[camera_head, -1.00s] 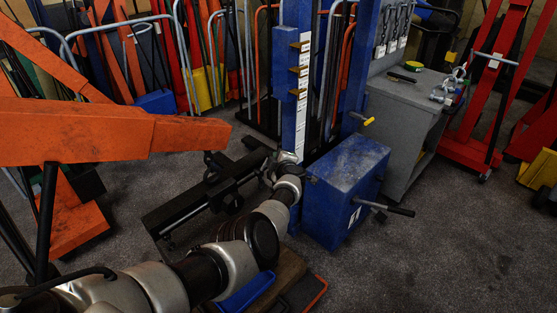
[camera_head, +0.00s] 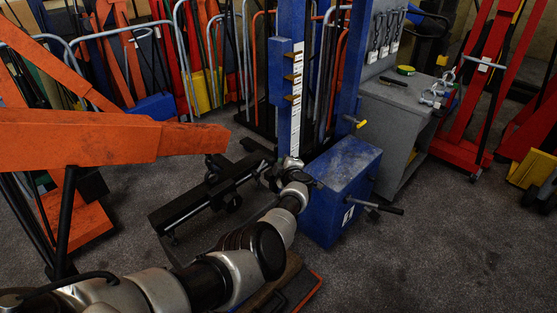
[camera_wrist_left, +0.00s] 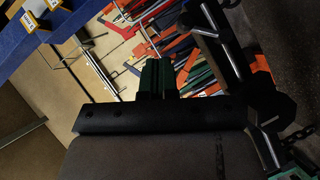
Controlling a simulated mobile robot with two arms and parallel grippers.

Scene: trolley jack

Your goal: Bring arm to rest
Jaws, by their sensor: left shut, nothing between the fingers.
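My left arm (camera_head: 215,275) comes in from the bottom left of the head view and reaches up to the right. Its far end is beside the blue box (camera_head: 342,190) at the foot of the blue post, and whether it touches cannot be told. In the wrist view my left gripper (camera_wrist_left: 156,78) has its dark green fingers together, with nothing seen between them. In the head view the fingers cannot be made out clearly. My right gripper is not in view.
An orange crane beam (camera_head: 110,138) stretches over the floor at the left. A black steel frame (camera_head: 208,190) lies behind my arm. A grey cabinet (camera_head: 395,120) and a red jack stand (camera_head: 470,110) are at the right. The floor (camera_head: 440,250) at lower right is clear.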

